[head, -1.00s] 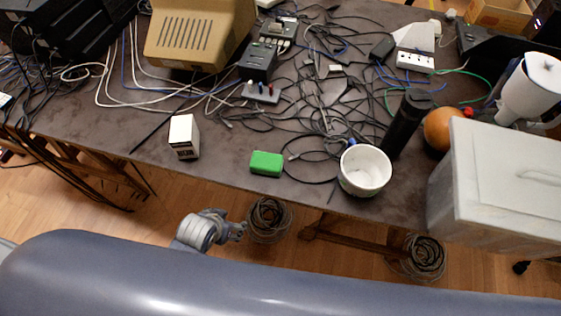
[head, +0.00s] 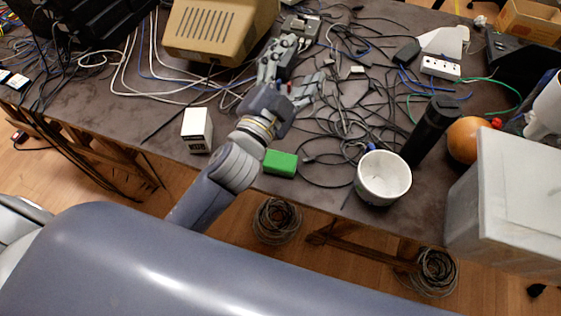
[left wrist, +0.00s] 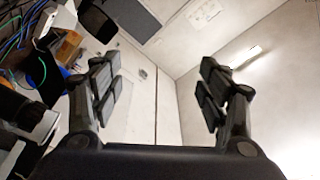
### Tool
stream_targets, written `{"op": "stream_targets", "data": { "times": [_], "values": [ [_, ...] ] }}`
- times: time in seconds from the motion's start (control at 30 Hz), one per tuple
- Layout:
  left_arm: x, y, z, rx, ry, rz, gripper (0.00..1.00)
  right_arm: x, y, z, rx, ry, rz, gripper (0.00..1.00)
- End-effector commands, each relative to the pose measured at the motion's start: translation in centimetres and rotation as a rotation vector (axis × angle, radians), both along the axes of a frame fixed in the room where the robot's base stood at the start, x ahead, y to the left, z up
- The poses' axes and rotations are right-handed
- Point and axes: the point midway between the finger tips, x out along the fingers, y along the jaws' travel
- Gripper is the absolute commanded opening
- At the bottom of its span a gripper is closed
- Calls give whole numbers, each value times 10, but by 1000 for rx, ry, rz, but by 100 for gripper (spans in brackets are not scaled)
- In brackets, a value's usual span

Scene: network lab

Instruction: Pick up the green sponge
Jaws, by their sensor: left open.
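The green sponge (head: 280,163) lies on the dark table near its front edge, between a small white box and a white bowl. My left gripper (head: 299,67) is open and empty above the table, beyond the sponge, over the cables. Its forearm passes just left of the sponge. In the left wrist view the two fingers (left wrist: 160,92) are spread apart with nothing between them; that view faces the walls and ceiling, and the sponge is not in it. My right gripper is not in view.
The white box (head: 197,130) stands left of my forearm and the white bowl (head: 383,178) right of the sponge. A black cylinder (head: 431,130), an orange ball (head: 467,139) and a grey bin (head: 510,195) are farther right. Tangled cables cover the table's middle.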

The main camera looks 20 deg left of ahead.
Motion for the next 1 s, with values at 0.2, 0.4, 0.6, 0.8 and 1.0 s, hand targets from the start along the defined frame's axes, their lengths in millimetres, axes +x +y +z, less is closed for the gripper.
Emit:
{"op": "stream_targets", "data": {
  "times": [0.2, 0.4, 0.6, 0.8, 1.0],
  "values": [
    [-32, -105, 102, 358, -564, -291, 69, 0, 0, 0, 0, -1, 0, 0],
    [-101, -193, 106, 744, -1013, -595, 69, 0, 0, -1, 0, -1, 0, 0],
    [-150, -232, 29, 1190, -1358, -950, 69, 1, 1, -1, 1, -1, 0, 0],
    [-147, -195, -76, 1679, -1523, -1379, 69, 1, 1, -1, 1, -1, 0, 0],
    [-101, -94, -138, -2115, 1394, 1824, 69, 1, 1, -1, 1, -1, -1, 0]
  ]
}}
